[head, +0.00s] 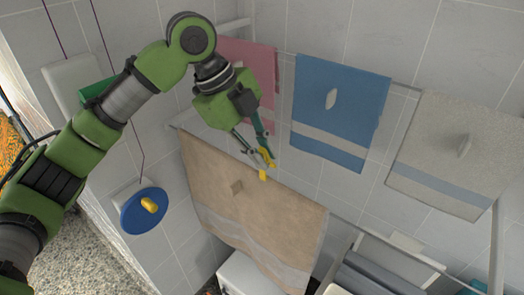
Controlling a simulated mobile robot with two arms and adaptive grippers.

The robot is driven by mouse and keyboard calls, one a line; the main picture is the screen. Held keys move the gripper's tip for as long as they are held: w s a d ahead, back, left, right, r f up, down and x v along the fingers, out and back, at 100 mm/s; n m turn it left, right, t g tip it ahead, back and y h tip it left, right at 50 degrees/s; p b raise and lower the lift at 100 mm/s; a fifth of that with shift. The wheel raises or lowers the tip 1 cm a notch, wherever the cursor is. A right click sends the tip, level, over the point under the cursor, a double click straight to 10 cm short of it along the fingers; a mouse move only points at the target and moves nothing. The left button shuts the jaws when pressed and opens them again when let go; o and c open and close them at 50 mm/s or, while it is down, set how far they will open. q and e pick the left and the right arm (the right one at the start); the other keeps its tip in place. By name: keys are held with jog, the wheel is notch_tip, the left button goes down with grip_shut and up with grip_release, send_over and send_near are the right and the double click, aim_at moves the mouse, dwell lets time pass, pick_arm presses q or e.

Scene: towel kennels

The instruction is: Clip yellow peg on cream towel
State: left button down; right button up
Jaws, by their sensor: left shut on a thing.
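My left gripper (261,150) comes down from the upper left, its fingers shut on a yellow peg (263,175). The peg is at the top edge of a tan-cream towel (270,215), which hangs over the front rail with a paler band near its bottom. I cannot tell whether the peg touches or grips the cloth. A paler, greyish-cream towel (455,145) with a blue-grey band hangs at the right. My right gripper is not in view.
A blue towel (340,110) and a pink towel (262,75) hang on the rear rail. A blue round dish (133,219) on the left wall holds another yellow thing (149,204). White tiled walls stand close behind the rails.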

pick_arm(q)
jog(key=shift+f, duration=0.2)
dwell(0.5)
jog(key=shift+f, duration=0.5)
jog(key=shift+f, duration=0.25)
jog(key=shift+f, duration=0.25)
jog(key=shift+f, duration=0.5)
dwell(0.6)
jog(key=c, duration=1.4)
grip_release()
jog(key=shift+c, duration=0.2)
jog(key=shift+r, duration=0.15)
